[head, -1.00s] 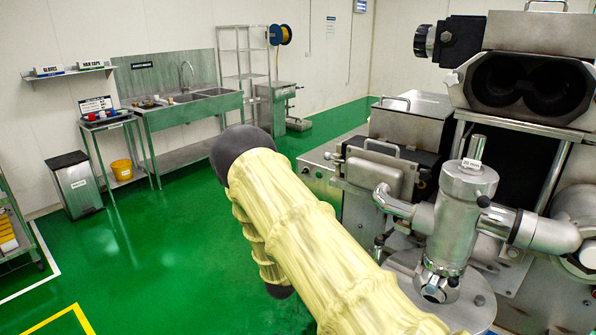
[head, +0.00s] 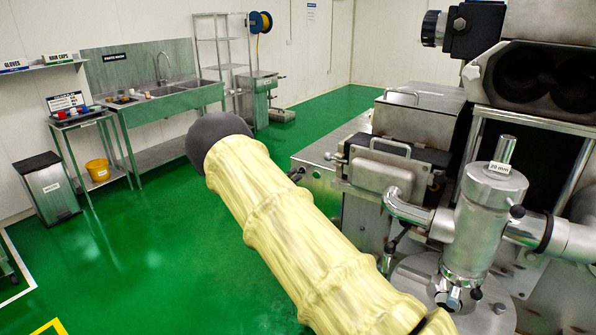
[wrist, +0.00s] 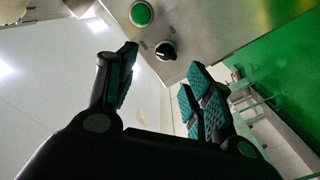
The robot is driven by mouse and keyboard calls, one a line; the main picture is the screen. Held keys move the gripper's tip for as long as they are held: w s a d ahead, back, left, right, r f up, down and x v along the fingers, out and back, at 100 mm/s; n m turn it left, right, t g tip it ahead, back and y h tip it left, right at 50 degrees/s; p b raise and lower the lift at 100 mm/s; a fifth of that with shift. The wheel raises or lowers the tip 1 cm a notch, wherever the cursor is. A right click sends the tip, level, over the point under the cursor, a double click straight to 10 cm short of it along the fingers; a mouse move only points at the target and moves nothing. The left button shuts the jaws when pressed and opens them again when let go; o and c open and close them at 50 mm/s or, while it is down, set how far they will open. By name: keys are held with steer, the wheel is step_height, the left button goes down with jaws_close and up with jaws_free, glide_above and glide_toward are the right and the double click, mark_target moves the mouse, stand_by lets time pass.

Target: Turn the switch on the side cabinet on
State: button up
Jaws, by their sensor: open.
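The switch (wrist: 166,50) is a black rotary knob with a pale mark, on the metal face of the side cabinet (wrist: 205,35). It shows in the wrist view between and beyond my fingertips. My gripper (wrist: 158,68) is open and empty, its teal-padded fingers spread to either side of the switch, seemingly apart from it. In the head view the side cabinet (head: 318,183) stands right of my yellow-sleeved arm. My gripper is mostly or wholly hidden there behind the arm, and I cannot make out the switch clearly.
A green button (wrist: 141,14) sits beside the switch on the same face. The encrusting machine (head: 490,215) with its metal pipes fills the right. A sink bench (head: 175,100), bin (head: 47,187) and yellow bucket (head: 98,170) stand at the left wall. Green floor (head: 150,260) between is clear.

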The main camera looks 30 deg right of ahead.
mark_target(299, 172)
steer(key=x, duration=0.1)
steer(key=p+x, duration=0.1)
steer(key=x, duration=0.3)
steer(key=shift+w+f+p, duration=0.3)
steer(key=shift+f+p, duration=0.05)
steer(key=shift+f, duration=0.05)
steer(key=shift+d+r, duration=0.1)
steer(key=shift+d, duration=0.35)
steer(key=shift+w+f, duration=0.2)
steer(key=shift+w, duration=0.05)
steer(key=shift+d, duration=0.1)
steer(key=shift+s+r, duration=0.1)
steer(key=shift+c, duration=0.2)
steer(key=c, duration=1)
